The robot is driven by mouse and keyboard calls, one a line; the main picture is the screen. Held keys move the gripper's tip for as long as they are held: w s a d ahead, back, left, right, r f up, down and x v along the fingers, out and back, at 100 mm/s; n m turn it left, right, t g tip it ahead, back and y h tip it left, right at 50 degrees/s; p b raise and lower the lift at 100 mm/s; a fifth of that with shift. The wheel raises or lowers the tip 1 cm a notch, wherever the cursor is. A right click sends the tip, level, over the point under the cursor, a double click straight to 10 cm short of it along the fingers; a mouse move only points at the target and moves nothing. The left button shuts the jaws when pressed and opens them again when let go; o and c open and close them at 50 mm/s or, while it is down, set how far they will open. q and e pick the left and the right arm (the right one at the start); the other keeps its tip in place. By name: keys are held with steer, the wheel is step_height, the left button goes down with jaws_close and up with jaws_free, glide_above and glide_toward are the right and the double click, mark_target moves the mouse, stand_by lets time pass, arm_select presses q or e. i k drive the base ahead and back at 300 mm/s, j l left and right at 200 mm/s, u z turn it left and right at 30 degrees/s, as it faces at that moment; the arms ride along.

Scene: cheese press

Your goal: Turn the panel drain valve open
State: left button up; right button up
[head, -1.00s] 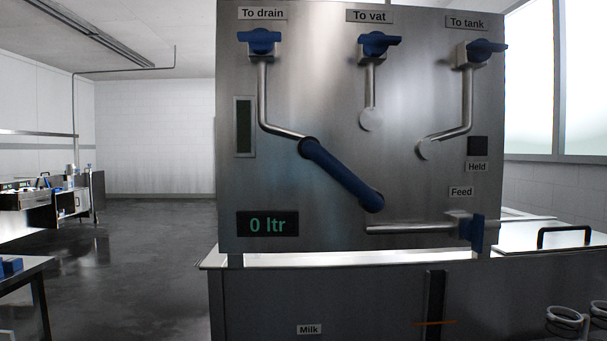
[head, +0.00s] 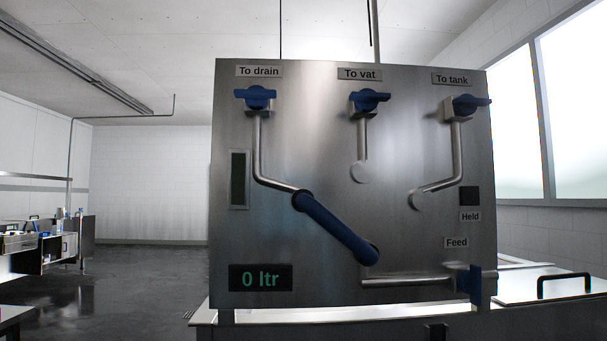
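The steel panel (head: 300,120) stands straight ahead in the head view. The drain valve has a blue handle (head: 256,97) under the "To drain" label (head: 259,71) at the panel's upper left. Its handle lies crosswise to the steel pipe (head: 257,150) below it. That pipe bends right to a thick blue swing pipe (head: 335,228), which slopes down to the right. The display (head: 260,278) reads "0 ltr". Neither of my grippers is in view.
Similar blue handles sit under "To vat" (head: 369,101) and "To tank" (head: 470,104). A blue feed handle (head: 472,281) is at lower right. A black handle (head: 563,284) stands on the steel surface at right. Open floor (head: 130,280) lies left of the panel.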

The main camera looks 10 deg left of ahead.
mark_target(256, 97)
steer(key=i+j+z, duration=0.1)
steer(key=j, duration=0.55)
steer(key=i+j+z, duration=0.1)
steer(key=j, duration=0.6)
steer(key=i+j+z, duration=0.1)
steer(key=j, duration=0.55)
